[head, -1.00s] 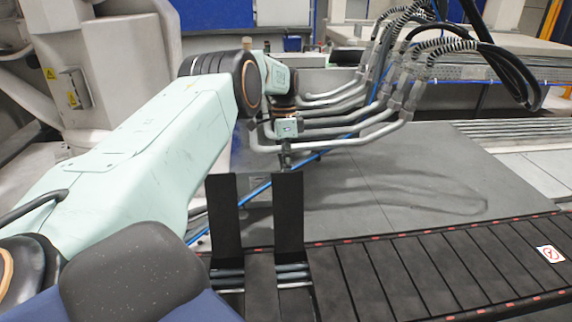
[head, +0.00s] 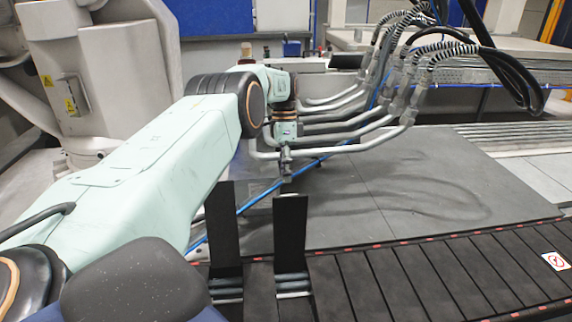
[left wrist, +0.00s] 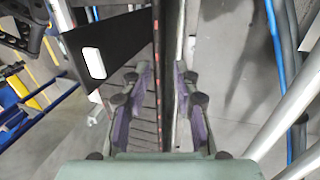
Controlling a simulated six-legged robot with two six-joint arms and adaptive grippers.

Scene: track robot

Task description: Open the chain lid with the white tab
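Two dark chain lids stand up from the black cable chain in the head view: a left lid (head: 223,222) and a right lid (head: 291,245), whose top is lower. My left gripper (head: 287,172) points down just above and behind the right lid. In the left wrist view, its purple-sided fingers (left wrist: 160,115) are apart, with a narrow dark edge between them. I cannot tell whether they touch it. A dark panel with a plain white tab (left wrist: 93,62) shows at upper left there. No white tab shows on the lids' faces in the head view. My right gripper is out of view.
The chain's closed slats (head: 440,268) run right, with a white label bearing a red sign (head: 556,261). Grey pipes and black hoses (head: 395,90) stand close behind my gripper. A blue cable (head: 255,198) runs behind the lids. The grey plate (head: 420,185) is clear.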

